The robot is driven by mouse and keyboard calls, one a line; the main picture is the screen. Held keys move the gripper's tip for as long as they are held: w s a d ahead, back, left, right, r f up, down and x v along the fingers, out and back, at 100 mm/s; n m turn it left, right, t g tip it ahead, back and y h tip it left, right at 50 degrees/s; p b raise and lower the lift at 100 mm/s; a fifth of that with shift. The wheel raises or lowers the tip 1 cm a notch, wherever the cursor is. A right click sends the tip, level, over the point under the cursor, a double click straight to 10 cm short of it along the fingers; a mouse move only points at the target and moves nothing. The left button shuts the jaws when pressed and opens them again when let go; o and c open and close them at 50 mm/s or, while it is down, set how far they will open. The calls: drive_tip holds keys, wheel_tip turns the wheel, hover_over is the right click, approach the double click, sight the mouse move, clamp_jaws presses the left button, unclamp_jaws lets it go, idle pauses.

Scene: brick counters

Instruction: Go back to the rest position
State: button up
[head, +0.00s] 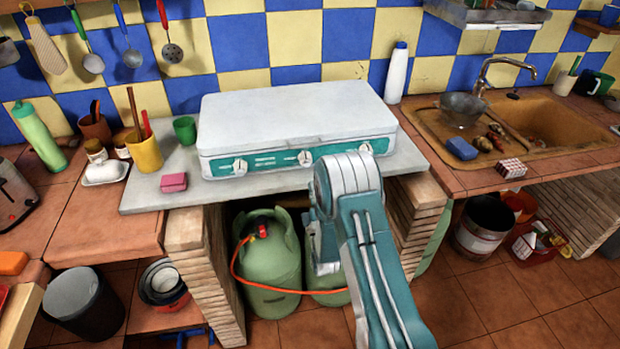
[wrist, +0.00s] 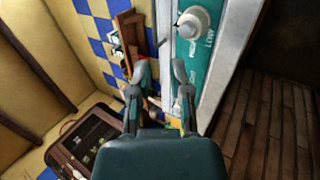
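My gripper (wrist: 160,68) shows in the wrist view with its two dark fingers apart and nothing between them. It is open and empty. The teal front panel of the white stove (wrist: 205,55), with a white knob (wrist: 193,22), is close beyond the fingers on the right of that view. In the head view my teal and white arm rises from the bottom, bent in front of the stove (head: 295,110). The fingers cannot be made out in the head view. The stove's lid is shut.
Green gas cylinders (head: 268,265) with an orange hose stand under the counter, near my arm. A yellow cup (head: 145,152) and a pink block (head: 173,182) are left of the stove. The sink (head: 560,125) is at right. Floor (head: 500,290) is clear at lower right.

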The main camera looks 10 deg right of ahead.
idle(0.4)
drive_tip(key=w+r+m+g, duration=0.4)
drive_tip(key=r, duration=0.6)
drive_tip(key=s+r+m+g, duration=0.4)
drive_tip(key=s+r, duration=0.1)
drive_tip(key=r, duration=0.2)
drive_tip(key=s+r+m+g, duration=0.1)
drive_tip(key=s+m+g, duration=0.4)
drive_tip(key=s, duration=1.2)
drive_tip(key=s+r+m+g, duration=0.2)
drive_tip(key=s+m+g, duration=0.3)
drive_tip(key=s, duration=1.2)
drive_tip(key=shift+d+g, duration=0.25)
drive_tip(key=shift+g, duration=0.15)
drive_tip(key=shift+s+r, duration=0.1)
